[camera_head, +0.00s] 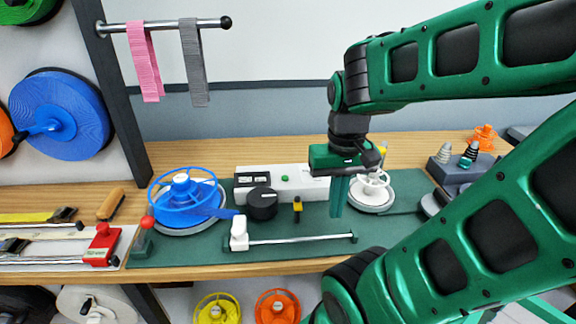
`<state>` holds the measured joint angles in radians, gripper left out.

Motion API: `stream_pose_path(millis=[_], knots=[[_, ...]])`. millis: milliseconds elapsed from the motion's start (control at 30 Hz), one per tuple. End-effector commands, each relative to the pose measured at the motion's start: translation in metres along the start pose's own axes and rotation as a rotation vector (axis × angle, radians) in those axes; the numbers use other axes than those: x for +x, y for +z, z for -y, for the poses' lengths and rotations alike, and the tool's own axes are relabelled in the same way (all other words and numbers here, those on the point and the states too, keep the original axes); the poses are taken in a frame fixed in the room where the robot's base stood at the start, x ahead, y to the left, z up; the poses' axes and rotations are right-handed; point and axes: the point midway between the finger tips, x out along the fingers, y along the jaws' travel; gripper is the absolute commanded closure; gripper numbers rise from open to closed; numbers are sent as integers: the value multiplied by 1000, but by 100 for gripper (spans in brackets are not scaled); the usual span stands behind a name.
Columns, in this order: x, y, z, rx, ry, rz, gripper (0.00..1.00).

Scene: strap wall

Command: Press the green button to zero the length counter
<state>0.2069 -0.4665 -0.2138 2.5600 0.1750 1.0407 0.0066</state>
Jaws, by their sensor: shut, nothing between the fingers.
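The unit stands at the back of the dark green mat. My gripper (338,212) points down in front of the unit's right part, to the right of the button and apart from it in the picture. Its fingers are together with nothing between them. The gripper body hides part of the unit's right end. The counter's digits are too small to read.
A black knob (262,203) is in front of the unit, with a blue reel (183,198) to its left. A white reel (370,190) stands just right of my gripper. A white slide with a metal rod (300,239) lies in front. Straps (146,62) hang above.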

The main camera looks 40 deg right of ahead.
Motion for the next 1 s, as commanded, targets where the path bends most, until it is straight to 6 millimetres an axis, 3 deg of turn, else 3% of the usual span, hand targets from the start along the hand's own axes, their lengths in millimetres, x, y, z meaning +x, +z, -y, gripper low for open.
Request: stream_pose_path(millis=[167,200,267,367,600,700,833,1000], knots=[[0,-1,0,0,0,0,100],[-6,6,-4,0,-6,-10,100],[-14,0,-2,3,-8,-14,100],[-34,-31,3,11,-6,-16,100],[-96,-120,52,27,-3,-19,100],[-113,-147,72,30,-2,-19,100],[-127,-169,87,35,-1,-20,100],[-132,-176,93,37,-1,-21,100]])
